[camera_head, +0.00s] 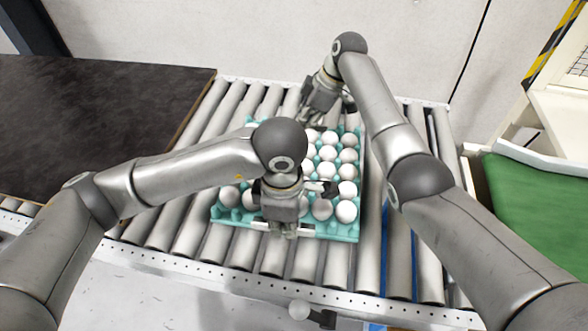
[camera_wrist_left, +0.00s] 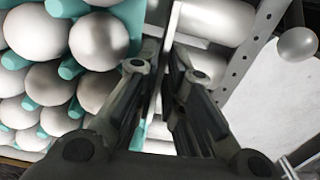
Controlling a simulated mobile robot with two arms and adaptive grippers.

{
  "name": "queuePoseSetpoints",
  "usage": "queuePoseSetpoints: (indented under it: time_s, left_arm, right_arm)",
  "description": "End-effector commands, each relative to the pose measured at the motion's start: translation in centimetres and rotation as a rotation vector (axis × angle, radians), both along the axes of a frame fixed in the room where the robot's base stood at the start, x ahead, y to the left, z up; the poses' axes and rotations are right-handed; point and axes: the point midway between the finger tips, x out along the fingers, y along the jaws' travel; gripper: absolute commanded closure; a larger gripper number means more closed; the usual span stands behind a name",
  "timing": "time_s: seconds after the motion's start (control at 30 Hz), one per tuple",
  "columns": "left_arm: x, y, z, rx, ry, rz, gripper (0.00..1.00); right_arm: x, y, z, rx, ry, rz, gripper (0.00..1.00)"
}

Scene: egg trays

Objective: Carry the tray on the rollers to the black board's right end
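The teal egg tray (camera_head: 345,231), filled with white eggs, lies on the rollers. Its near rim also shows in the left wrist view (camera_wrist_left: 138,20). My left gripper (camera_head: 281,232) points down at the tray's near edge. In the left wrist view my left gripper (camera_wrist_left: 166,68) has its fingers on either side of the tray's edge, with a narrow gap between them. My right gripper (camera_head: 312,117) is at the tray's far edge; its fingertips are small and partly hidden there.
The roller conveyor (camera_head: 170,225) runs beneath the tray and has bare rollers on both sides of it. A metal rail (camera_head: 240,290) borders its near side. A green surface (camera_head: 535,200) with a pale edge stands at the right. A wall rises behind.

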Motion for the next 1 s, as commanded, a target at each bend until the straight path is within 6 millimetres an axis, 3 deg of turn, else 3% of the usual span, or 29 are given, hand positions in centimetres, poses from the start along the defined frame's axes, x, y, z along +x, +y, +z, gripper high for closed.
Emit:
queuePoseSetpoints:
  time_s: [0.07,0.17,1.0]
  left_arm:
    - [0.00,0.01,0.00,0.000,0.000,0.000,0.90]
    - [0.00,0.01,0.01,0.000,0.000,0.000,1.00]
    - [0.08,-0.04,0.39,-0.003,-0.004,0.001,1.00]
  right_arm:
    - [-0.01,0.01,0.00,0.000,0.000,0.000,0.90]
    - [-0.02,0.01,0.01,0.000,0.001,0.000,1.00]
    - [0.13,0.09,0.58,0.004,-0.006,0.000,1.00]
